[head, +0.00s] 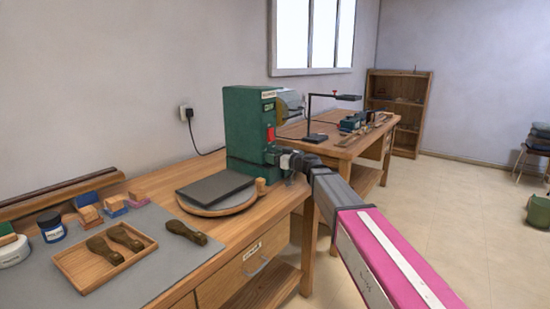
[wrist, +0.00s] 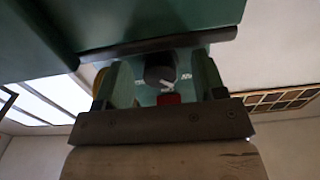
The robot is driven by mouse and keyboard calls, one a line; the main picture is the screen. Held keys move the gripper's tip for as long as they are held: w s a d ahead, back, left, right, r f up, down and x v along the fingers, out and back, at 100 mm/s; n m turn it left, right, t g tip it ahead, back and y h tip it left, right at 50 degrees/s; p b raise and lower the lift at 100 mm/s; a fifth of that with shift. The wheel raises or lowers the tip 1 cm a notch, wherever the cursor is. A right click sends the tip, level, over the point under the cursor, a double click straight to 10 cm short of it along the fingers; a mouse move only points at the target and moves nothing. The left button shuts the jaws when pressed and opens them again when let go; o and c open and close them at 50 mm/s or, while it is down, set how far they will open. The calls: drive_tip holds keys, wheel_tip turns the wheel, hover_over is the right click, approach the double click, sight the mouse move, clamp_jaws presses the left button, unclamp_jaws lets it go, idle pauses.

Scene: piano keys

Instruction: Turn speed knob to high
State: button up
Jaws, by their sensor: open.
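The green machine (head: 247,125) stands on the wooden bench in the head view. In the wrist view its black round speed knob (wrist: 160,68) shows a pale pointer mark, with small white labels on both sides, too small to read. My gripper (wrist: 157,74) is open, one finger on each side of the knob. I cannot tell whether the fingers touch it. A red part (wrist: 169,98) shows beside the knob, partly behind the gripper's dark body. In the head view my gripper (head: 284,159) is at the machine's lower front, and the knob is hidden there.
A round disc with a dark slab (head: 215,188) lies in front of the machine. A wooden tray (head: 82,276) with brown-handled tools, jars and small blocks is at left. A second bench (head: 345,146) stands behind. The floor at right is mostly clear.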

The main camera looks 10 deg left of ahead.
drive_tip(key=c, duration=0.9)
drive_tip(key=shift+m, duration=2.3)
drive_tip(key=o, duration=0.9)
drive_tip(key=v, duration=1.1)
